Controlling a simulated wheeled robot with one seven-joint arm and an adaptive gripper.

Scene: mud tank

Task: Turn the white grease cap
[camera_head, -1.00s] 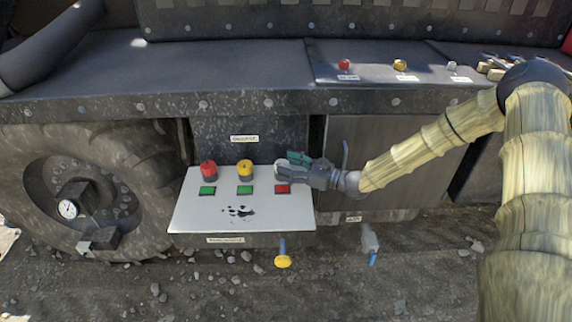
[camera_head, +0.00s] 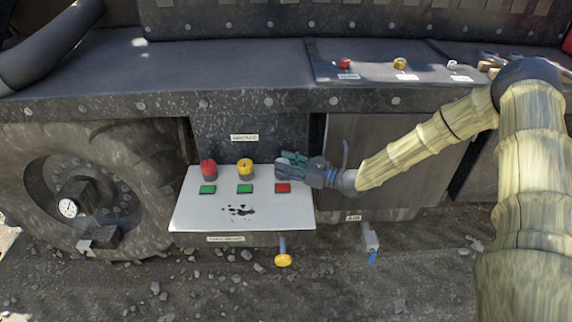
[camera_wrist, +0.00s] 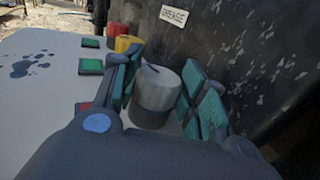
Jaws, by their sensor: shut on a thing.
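The white grease cap (camera_wrist: 160,85) stands upright on its dark round base at the right end of the white panel, below the label reading GREASE in the wrist view. My gripper (camera_wrist: 155,88) has its teal-padded fingers on both sides of the cap and is shut on it. A dark pointer line shows on the cap's top. In the head view my gripper (camera_head: 288,164) hides most of the cap. The yellow cap (camera_head: 245,166) and the red cap (camera_head: 208,168) stand to its left on the same panel.
The white panel (camera_head: 190,219) carries green squares and a red square (camera_head: 283,188) before the caps, plus dark spatter. A dark wall rises close behind. A yellow knob (camera_head: 283,261) hangs below the panel, and a large wheel stands at left.

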